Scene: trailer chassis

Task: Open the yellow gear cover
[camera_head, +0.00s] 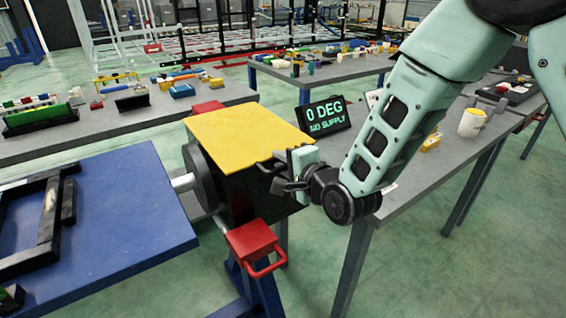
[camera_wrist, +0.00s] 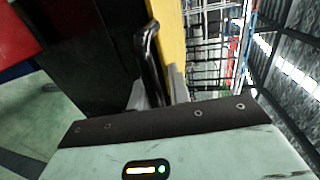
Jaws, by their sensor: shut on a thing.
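The yellow gear cover (camera_head: 240,135) lies flat and closed on top of the black gear housing (camera_head: 245,198) in the head view. A black handle (camera_head: 266,164) stands at the cover's right edge. In the wrist view the yellow cover (camera_wrist: 172,40) is a strip seen edge-on, with the black handle (camera_wrist: 150,58) beside it. My gripper (camera_head: 284,172) is at the handle, and in the wrist view its fingers (camera_wrist: 158,98) close around the handle's lower end. The exact contact is partly hidden by the gripper body in the head view.
A red block with a red handle (camera_head: 254,246) juts out in front of the housing. A blue table (camera_head: 110,225) is at left, joined by a shaft. A display reading "0 DEG NO SUPPLY" (camera_head: 325,117) stands behind, on a grey bench (camera_head: 440,165) with several items.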

